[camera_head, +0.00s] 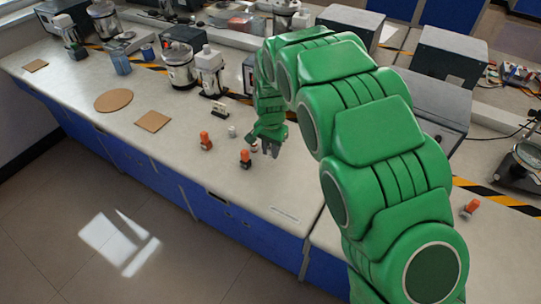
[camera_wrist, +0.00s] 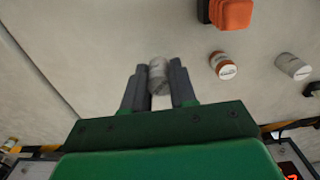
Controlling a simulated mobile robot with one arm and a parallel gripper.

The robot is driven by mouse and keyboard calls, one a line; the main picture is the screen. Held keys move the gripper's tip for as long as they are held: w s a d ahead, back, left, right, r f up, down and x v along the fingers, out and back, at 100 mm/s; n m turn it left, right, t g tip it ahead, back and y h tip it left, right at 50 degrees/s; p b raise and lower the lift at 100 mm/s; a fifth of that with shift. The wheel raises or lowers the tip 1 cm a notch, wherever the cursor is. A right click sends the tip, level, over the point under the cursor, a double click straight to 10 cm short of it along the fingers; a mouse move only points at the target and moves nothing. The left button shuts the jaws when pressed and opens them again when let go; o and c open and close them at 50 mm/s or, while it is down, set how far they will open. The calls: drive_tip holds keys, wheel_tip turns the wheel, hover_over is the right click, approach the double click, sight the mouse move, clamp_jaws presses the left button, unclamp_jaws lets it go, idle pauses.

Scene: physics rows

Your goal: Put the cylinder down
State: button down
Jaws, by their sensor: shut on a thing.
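In the wrist view a small grey-white cylinder (camera_wrist: 158,74) is between the two dark fingers of my gripper (camera_wrist: 159,82), which is shut on it. The fingers touch it on both sides, near their tips. In the head view my gripper (camera_head: 270,151) hangs at the end of the green arm over the pale bench (camera_head: 170,150). The held cylinder cannot be made out there. I cannot tell if it touches the bench.
Close by stand an orange-and-white cylinder (camera_wrist: 223,66), another white cylinder (camera_wrist: 292,66) and an orange-topped dark object (camera_wrist: 232,13). Another orange-topped object (camera_head: 205,141) stands left of my gripper. Cork mats (camera_head: 114,100) lie farther left.

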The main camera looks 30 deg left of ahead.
sight(271, 156)
drive_tip(key=shift+w+a+f, duration=0.2)
drive_tip(key=shift+f, duration=0.2)
drive_tip(key=shift+w+f, duration=0.1)
drive_tip(key=shift+f, duration=1.5)
drive_tip(key=shift+f, duration=0.1)
drive_tip(key=c, duration=0.9)
unclamp_jaws()
wheel_tip(271, 156, up, 12)
drive_tip(key=shift+r, duration=0.15)
